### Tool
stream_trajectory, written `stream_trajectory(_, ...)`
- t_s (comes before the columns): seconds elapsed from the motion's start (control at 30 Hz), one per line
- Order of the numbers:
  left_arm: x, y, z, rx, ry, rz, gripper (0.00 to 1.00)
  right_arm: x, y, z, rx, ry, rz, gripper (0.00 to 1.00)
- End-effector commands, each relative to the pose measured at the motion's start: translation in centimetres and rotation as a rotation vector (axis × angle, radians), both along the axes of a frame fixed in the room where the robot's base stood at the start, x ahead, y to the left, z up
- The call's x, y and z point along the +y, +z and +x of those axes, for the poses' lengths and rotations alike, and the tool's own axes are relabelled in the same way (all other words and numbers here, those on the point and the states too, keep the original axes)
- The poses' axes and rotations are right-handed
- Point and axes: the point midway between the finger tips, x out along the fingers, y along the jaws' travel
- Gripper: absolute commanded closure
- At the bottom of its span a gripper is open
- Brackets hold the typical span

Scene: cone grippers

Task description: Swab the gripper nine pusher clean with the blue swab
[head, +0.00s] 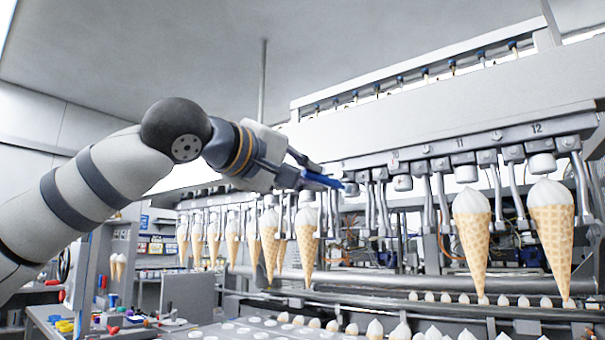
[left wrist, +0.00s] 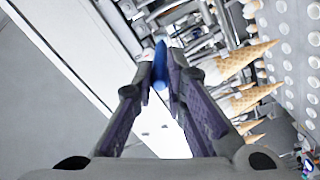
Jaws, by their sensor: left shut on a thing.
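My left gripper (head: 293,174) reaches in from the left, high in front of the cone machine. It is shut on the blue swab (head: 322,180), which points right. In the left wrist view the swab (left wrist: 160,62) sits between the fingertips of my left gripper (left wrist: 158,80). A small grey pusher (head: 351,189) shows just right of the swab's tip, with no cone under it. It seems to be the gripper nine pusher, but its number is not readable. I cannot tell whether the swab touches it. My right gripper is not in view.
Filled cones hang on both sides, including one near the swab (head: 307,240) and two at right (head: 470,238) (head: 551,235). The long machine housing (head: 440,125) runs above. A conveyor with cream tops (head: 375,328) lies below. A cluttered workbench (head: 110,325) stands lower left.

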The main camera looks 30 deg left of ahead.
Motion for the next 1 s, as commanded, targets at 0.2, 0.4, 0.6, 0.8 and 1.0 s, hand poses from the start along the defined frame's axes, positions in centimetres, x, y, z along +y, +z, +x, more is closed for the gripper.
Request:
stream_trajectory(0.2, 0.7, 0.0, 0.1, 0.0, -0.001, 0.001, 1.0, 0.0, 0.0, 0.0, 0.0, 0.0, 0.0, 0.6)
stream_trajectory(0.4, -0.2, 0.0, 0.1, 0.0, 0.001, -0.001, 1.0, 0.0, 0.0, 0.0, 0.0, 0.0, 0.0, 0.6)
stream_trajectory(0.6, 1.0, 0.0, 0.3, 0.0, 0.001, -0.001, 1.0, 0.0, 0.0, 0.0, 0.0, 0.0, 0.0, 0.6)
stream_trajectory(0.8, -0.3, 0.0, 0.3, 0.001, 0.0, 0.001, 1.0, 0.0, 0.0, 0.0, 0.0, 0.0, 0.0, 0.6)
stream_trajectory(1.0, 0.8, 0.0, 0.4, 0.0, 0.001, -0.004, 1.0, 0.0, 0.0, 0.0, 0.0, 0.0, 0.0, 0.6)
